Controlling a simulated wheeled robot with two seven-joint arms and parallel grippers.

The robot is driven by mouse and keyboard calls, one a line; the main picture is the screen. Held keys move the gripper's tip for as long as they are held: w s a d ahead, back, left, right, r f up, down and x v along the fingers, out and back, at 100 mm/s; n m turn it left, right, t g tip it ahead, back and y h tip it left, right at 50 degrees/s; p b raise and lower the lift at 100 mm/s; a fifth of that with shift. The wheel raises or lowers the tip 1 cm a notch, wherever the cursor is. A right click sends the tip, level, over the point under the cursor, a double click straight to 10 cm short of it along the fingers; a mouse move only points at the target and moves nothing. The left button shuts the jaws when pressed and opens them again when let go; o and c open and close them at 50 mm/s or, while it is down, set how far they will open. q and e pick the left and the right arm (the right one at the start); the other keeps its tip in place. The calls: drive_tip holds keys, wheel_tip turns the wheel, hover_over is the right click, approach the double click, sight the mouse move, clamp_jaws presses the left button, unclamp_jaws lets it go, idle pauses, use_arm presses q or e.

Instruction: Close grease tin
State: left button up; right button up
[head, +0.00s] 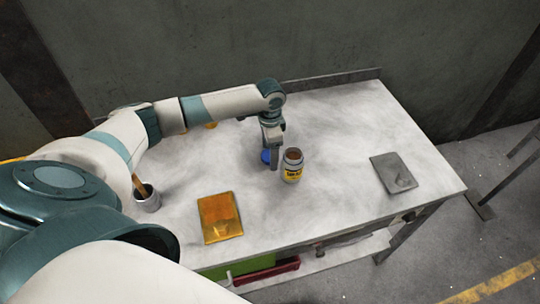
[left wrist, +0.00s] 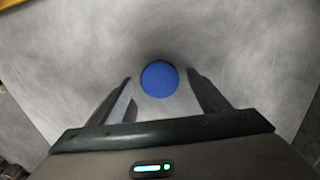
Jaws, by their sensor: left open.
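The grease tin (head: 292,167) stands upright on the table, with a yellow label and an open top showing brown inside. A round blue lid (head: 265,157) lies on the table just left of the tin, partly hidden by my left gripper (head: 271,160). In the left wrist view the blue lid (left wrist: 160,79) sits between and slightly beyond the two fingertips, which are spread apart and do not touch it. My left gripper points down over the lid, open and empty. The tin is not in the left wrist view. My right gripper is not in view.
An orange-yellow book-like block (head: 220,217) lies at the front of the table (head: 330,120). A grey metal cup (head: 148,201) with a wooden handle in it stands at left. A flat grey plate (head: 393,173) lies at right. The table's back right is clear.

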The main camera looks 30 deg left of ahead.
use_arm(q)
drive_tip(key=c, duration=1.1)
drive_tip(key=shift+r, duration=0.2)
drive_tip(key=shift+r+b, duration=0.3)
drive_tip(key=shift+r, duration=0.35)
wheel_tip(320, 180, up, 8)
drive_tip(key=shift+r+b, duration=0.2)
drive_tip(key=shift+b, duration=0.75)
